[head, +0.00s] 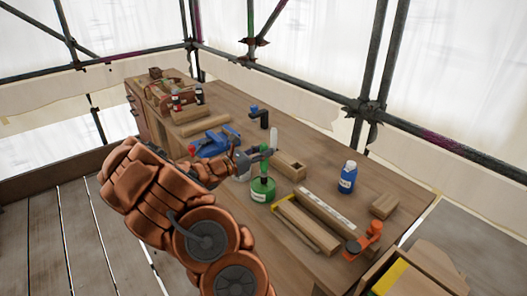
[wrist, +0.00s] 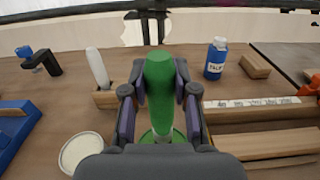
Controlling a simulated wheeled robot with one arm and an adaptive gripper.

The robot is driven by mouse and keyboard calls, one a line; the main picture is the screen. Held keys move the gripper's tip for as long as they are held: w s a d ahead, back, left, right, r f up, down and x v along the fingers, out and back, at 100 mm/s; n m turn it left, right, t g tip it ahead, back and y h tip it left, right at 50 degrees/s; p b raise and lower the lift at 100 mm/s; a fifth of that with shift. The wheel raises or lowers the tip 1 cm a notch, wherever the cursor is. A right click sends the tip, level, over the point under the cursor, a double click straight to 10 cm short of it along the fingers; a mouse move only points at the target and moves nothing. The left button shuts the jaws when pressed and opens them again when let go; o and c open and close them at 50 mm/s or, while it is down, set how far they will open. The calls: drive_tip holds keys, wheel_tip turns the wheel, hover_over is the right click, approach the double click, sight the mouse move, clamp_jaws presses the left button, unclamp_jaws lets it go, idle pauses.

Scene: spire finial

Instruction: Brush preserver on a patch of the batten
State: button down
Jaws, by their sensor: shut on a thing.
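My gripper (head: 262,156) is shut on a thick green handle (wrist: 160,88), which stands upright between its fingers in the wrist view. I take it for the brush; its lower end is hidden. Directly below it is a green tin (head: 263,190), whose rim shows behind the handle in the wrist view (wrist: 178,135). Whether the brush is inside the tin I cannot tell. A long wooden batten (head: 312,206) with a white marked strip (head: 328,208) along it lies to the right of the tin; the strip also shows in the wrist view (wrist: 262,103).
A blue bottle (head: 347,177) with a white label stands behind the batten. A wooden block (head: 290,166) holds a white rod (head: 273,138). A blue vise-like tool (head: 212,142) is on the left, an orange tool (head: 364,240) at the right. Bare bench (head: 320,150) lies behind the block.

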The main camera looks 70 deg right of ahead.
drive_tip(key=shift+f+b, duration=0.3)
drive_tip(key=shift+f, duration=0.2)
idle(1.3)
drive_tip(key=shift+r+p, duration=2)
drive_tip(key=shift+r, duration=1.6)
